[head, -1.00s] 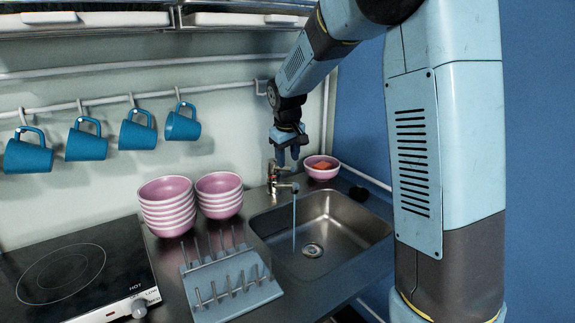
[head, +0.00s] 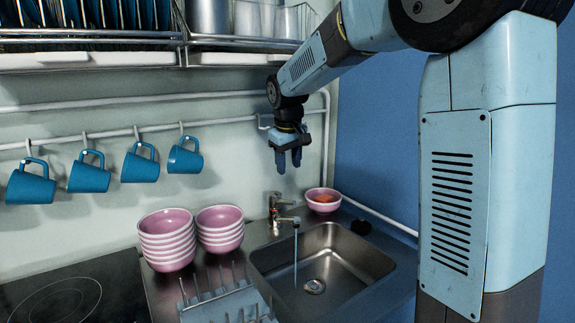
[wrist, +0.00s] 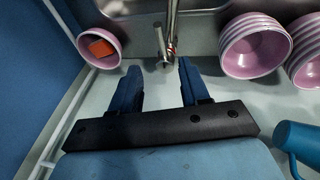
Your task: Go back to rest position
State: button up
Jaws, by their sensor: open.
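My gripper (head: 289,163) hangs above the back edge of the sink, higher than the faucet (head: 275,207), with its fingers pointing down. In the wrist view my gripper (wrist: 158,85) has its two dark blue fingers apart with nothing held between them. The faucet (wrist: 170,40) shows beyond the fingertips in that view. A stream of water falls from the faucet into the sink (head: 375,262).
Stacked pink bowls (head: 167,240) stand left of the sink, beside a dish rack (head: 225,303). A pink bowl (head: 322,200) with an orange item stands at the back right. Blue mugs (head: 185,158) hang on a rail. An upper shelf (head: 90,58) holds dishes. A blue wall (head: 375,140) is right.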

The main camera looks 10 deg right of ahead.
jog(key=s+d+r+m+t, duration=0.15)
jog(key=s+d, duration=0.25)
jog(key=s, duration=0.4)
jog(key=s+d+r+m+g, duration=0.1)
jog(key=s+d+r, duration=0.15)
jog(key=s, duration=0.55)
jog(key=s+d+f+m+t, duration=0.1)
jog(key=s+d+f, duration=0.1)
jog(key=s, duration=0.6)
jog(key=s+d+f+m+t, duration=0.1)
jog(key=s+d+f+m, duration=0.1)
jog(key=s, duration=0.6)
jog(key=shift+s+f+y, duration=0.3)
jog(key=shift+f+y, duration=0.1)
